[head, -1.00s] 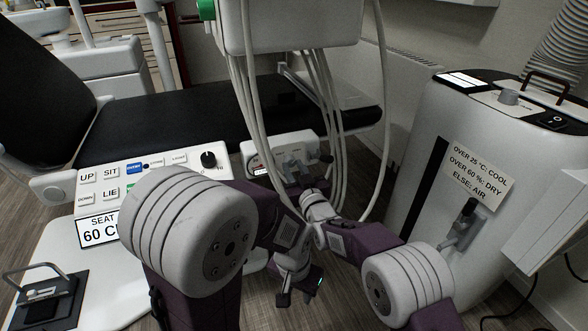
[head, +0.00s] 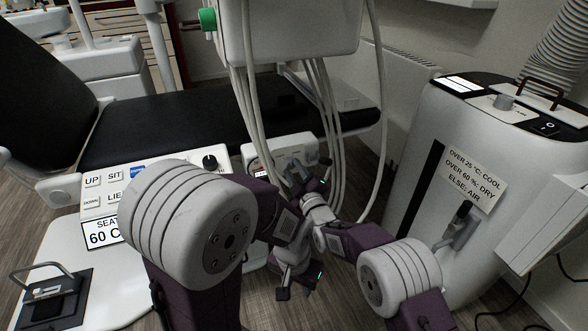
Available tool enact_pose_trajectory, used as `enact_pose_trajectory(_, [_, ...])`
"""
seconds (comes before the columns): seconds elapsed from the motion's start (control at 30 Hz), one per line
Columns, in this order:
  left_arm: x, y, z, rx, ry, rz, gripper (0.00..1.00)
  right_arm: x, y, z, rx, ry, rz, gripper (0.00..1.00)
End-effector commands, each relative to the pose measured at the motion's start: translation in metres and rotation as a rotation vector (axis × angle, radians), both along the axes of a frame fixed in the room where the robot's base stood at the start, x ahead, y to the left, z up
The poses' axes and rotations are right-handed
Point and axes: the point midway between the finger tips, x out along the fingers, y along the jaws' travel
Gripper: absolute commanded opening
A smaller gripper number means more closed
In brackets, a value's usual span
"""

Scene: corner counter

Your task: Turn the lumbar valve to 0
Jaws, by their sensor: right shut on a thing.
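The lumbar valve is on or by the small white box (head: 295,147) with a gauge (head: 258,166), below the seat's edge in the head view. The valve's handle is mostly hidden behind my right gripper (head: 300,170), so its setting cannot be read. My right gripper is at the front of this box, shut on what appears to be the valve handle. My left gripper (head: 296,292) is lower, over the floor, with its fingers apart and nothing seen between them.
White hoses (head: 337,125) hang close around my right gripper. A button panel (head: 100,198) with a black knob (head: 210,162) is left of the box. A white machine (head: 425,190) with a lever (head: 461,220) stands at the right. The black seat (head: 190,130) lies behind.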

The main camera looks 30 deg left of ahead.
Motion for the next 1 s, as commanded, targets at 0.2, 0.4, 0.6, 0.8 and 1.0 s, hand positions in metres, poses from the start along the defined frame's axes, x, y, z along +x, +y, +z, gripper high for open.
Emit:
enact_pose_trajectory(0.2, [0.000,0.000,0.006,0.000,0.000,0.000,0.36,0.000,0.000,0.000,-0.133,-0.152,0.001,0.00])
enact_pose_trajectory(0.4, [0.000,0.000,0.010,0.000,0.000,0.000,0.36,0.000,0.000,0.000,-0.251,-0.290,0.001,0.00])
enact_pose_trajectory(0.6, [0.000,0.000,0.012,0.000,0.000,0.000,0.36,0.000,0.000,0.000,-0.349,-0.404,0.001,0.00])
enact_pose_trajectory(0.8, [0.000,0.000,0.013,0.000,0.000,0.000,0.36,0.000,-0.001,0.000,-0.419,-0.488,0.002,0.00])
enact_pose_trajectory(1.0, [0.000,0.000,0.014,0.000,0.000,0.000,0.36,0.000,0.000,0.000,-0.460,-0.537,0.001,0.00])
